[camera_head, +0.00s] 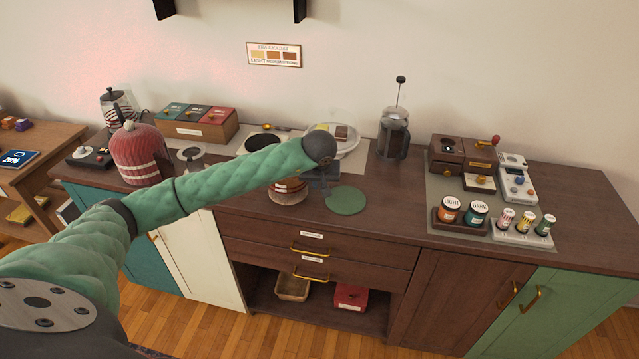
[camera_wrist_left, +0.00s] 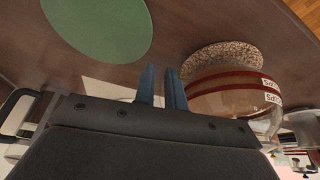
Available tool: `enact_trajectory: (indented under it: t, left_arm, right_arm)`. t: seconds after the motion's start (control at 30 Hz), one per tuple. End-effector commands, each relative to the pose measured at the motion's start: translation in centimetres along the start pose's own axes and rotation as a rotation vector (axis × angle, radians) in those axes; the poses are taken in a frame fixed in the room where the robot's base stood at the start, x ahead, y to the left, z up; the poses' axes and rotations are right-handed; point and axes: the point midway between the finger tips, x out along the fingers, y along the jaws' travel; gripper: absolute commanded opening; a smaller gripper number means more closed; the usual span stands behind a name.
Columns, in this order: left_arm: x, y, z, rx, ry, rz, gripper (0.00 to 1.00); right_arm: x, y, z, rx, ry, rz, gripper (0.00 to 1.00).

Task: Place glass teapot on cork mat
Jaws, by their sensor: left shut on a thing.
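The glass teapot (camera_head: 288,187), amber with red bands and small labels, stands mostly below my left forearm in the head view. It shows large in the left wrist view (camera_wrist_left: 225,98), right beside my fingers. The speckled cork mat (camera_head: 288,198) is under it and also shows in the left wrist view (camera_wrist_left: 215,55). The teapot looks upright over the mat; I cannot tell whether it fully touches. My left gripper (camera_head: 326,190) is shut at the teapot's side, its blue fingers (camera_wrist_left: 163,85) close together. The part between them is hidden. My right gripper is not in view.
A green round mat (camera_head: 347,201) lies just right of the gripper. A French press (camera_head: 394,135) stands behind it. A glass dome (camera_head: 347,143) is behind the gripper, and a red-covered kettle (camera_head: 140,155) is at left. Jars and a grinder (camera_head: 447,153) fill the right tray.

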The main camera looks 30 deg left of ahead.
Motion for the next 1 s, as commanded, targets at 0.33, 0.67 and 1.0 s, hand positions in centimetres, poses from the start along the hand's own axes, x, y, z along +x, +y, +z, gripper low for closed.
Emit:
enact_trajectory:
  t: [0.33, 0.67, 1.0]
  left_arm:
    - [0.1, 0.0, 0.0, 0.0, 0.001, 0.0, 0.0]
    - [0.1, 0.0, 0.1, 0.0, 0.0, 0.0, 0.34]
    - [-0.2, 0.0, 0.0, 0.0, 0.0, 0.0, 0.34]
  right_arm:
    - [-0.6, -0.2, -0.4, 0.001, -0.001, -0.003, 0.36]
    - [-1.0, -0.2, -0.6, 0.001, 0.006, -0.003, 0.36]
    - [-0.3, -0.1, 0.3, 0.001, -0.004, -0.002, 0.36]
